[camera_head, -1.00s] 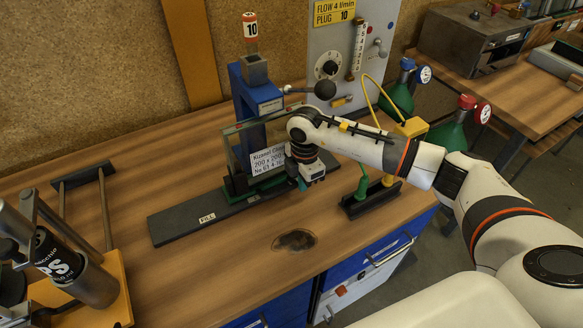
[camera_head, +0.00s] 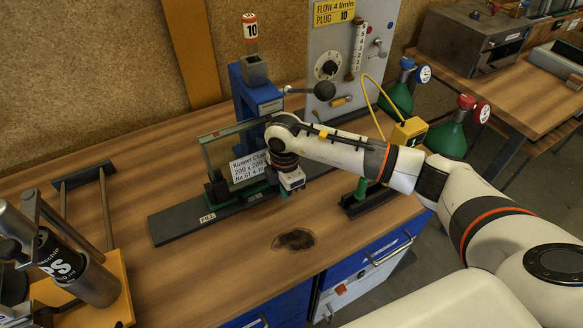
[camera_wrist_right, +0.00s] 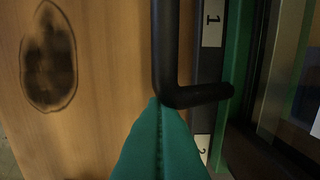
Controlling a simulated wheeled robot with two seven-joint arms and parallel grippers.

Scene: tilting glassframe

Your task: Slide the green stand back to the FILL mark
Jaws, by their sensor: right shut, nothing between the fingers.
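The green stand (camera_head: 233,207) sits on the dark rail (camera_head: 172,228), near its left end, and holds a tilted glass pane (camera_head: 222,152) with a white label. The FILL mark (camera_head: 207,217) is on the rail's front edge, just at the stand's left end. My right gripper (camera_head: 287,191) is low at the stand's right side, partly hidden by its own wrist. In the right wrist view its teal fingers (camera_wrist_right: 161,106) are shut and empty, against or very near a black bent handle (camera_wrist_right: 166,50) that reaches to the green stand edge (camera_wrist_right: 238,50). My left gripper is out of view.
A blue column (camera_head: 253,95) stands behind the rail. A black holder with a green-handled tool (camera_head: 361,190) is at the right. A metal cylinder (camera_head: 90,280) on a yellow base is at the left. The front table around a dark burn mark (camera_head: 295,240) is clear.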

